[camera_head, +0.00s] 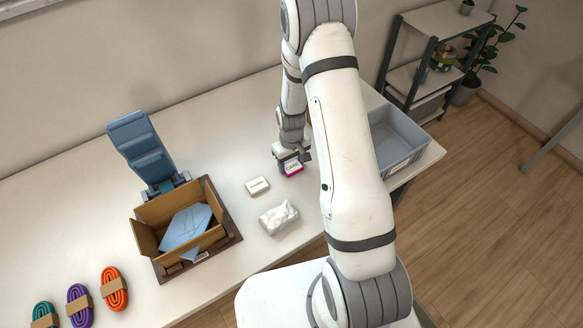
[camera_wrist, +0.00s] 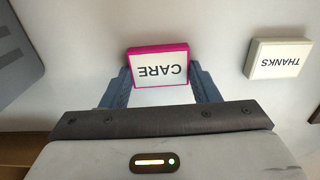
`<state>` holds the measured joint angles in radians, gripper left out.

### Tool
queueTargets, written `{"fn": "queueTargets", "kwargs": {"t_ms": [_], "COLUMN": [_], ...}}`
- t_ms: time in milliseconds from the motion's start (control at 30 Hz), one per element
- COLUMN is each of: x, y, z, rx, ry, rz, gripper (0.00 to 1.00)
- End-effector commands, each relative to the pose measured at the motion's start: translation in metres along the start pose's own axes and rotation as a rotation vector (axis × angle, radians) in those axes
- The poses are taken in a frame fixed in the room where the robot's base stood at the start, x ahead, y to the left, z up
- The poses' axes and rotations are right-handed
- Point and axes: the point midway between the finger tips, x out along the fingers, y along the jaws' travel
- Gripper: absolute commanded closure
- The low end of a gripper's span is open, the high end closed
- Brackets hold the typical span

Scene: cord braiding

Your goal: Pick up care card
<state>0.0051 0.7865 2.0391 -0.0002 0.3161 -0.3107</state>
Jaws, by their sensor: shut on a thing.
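The care card (camera_head: 292,168) is a small white block with a pink edge and the word CARE on top. In the wrist view the care card (camera_wrist: 158,66) sits between the two fingers and its lettering is upside down. My gripper (camera_head: 291,158) is shut on it, with a finger on each side. In the wrist view my gripper (camera_wrist: 160,82) shows both blue-grey fingers against the card's sides. I cannot tell whether the card still touches the table. Part of it is hidden by the gripper in the head view.
A cream THANKS card (camera_head: 257,186) lies close by. White crumpled paper (camera_head: 279,216), an open cardboard box (camera_head: 147,240) with blue paper, and coiled cords (camera_head: 113,288) are on the table (camera_head: 60,205). A grey bin (camera_head: 410,160) stands at the right, partly behind my arm.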

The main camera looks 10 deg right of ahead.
Motion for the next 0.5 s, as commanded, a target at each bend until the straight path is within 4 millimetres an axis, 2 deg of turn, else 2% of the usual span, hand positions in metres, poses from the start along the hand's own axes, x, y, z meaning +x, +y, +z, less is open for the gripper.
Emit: {"fn": "queueTargets", "kwargs": {"t_ms": [267, 500], "x": [-0.003, -0.025], "y": [0.000, 0.000], "z": [0.000, -0.001], "rx": [-0.001, -0.001], "ry": [0.001, 0.004], "rz": [0.000, 0.001], "gripper": [0.66, 0.66]}}
